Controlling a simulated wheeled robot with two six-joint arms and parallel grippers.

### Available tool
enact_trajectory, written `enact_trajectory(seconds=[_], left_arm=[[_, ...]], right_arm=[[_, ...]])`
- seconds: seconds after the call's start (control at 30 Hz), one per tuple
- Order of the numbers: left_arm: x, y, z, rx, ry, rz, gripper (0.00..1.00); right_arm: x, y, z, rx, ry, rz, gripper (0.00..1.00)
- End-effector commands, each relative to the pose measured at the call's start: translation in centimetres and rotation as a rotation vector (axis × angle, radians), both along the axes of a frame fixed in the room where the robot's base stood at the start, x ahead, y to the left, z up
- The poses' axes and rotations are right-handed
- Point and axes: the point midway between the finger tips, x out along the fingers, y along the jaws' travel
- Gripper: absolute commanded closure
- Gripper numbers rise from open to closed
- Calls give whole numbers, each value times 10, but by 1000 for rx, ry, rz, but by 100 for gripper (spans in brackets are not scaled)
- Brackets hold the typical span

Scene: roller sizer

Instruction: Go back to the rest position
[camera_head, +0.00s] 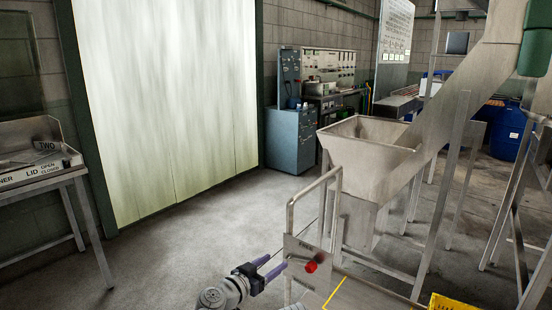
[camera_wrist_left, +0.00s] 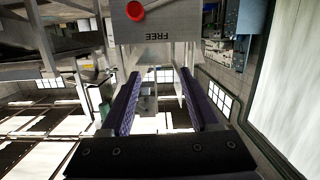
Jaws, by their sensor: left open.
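My left gripper (camera_head: 277,265) reaches in from the bottom of the head view. Its two purple fingers are apart with nothing between them. In the left wrist view the same open fingers (camera_wrist_left: 161,88) point toward a grey metal panel (camera_wrist_left: 165,28) marked FREE, with a red knob (camera_wrist_left: 135,11) on it. In the head view the panel (camera_head: 297,247) and the red knob (camera_head: 311,267) are just right of the fingertips. The gripper appears apart from the knob. My right gripper is not in view.
A metal rail frame (camera_head: 322,182) stands behind the panel, beside a grey hopper (camera_head: 362,155) with a sloped chute. A yellow crate (camera_head: 447,302) is at bottom right. A side table (camera_head: 40,183) stands at left, a blue cabinet (camera_head: 290,140) at the back. The floor at left centre is clear.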

Motion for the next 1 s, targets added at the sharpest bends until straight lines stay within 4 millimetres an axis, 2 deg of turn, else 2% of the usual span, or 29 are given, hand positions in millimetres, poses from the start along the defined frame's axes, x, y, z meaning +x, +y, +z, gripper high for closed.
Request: enact_trajectory(seconds=[0.17, 0.3, 0.43, 0.6, 0.83, 0.87, 0.9, 1.0], left_arm=[[-19, -4, -35, 55, 168, -72, 38], [-43, 5, -80, 134, 401, -95, 38], [-76, 38, -129, 240, 697, -22, 38], [-113, 89, -166, 353, 996, 168, 38], [-156, 156, -183, 462, 1265, 496, 38], [-160, 159, -176, 472, 1281, 520, 38], [-161, 151, -162, 480, 1274, 500, 38], [-164, 141, -143, 505, 1272, 478, 38]], right_arm=[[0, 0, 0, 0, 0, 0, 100], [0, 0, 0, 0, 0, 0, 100], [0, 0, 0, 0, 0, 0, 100], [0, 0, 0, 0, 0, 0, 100], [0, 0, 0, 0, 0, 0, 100], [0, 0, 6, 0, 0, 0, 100], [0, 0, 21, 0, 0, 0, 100], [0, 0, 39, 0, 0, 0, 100]])
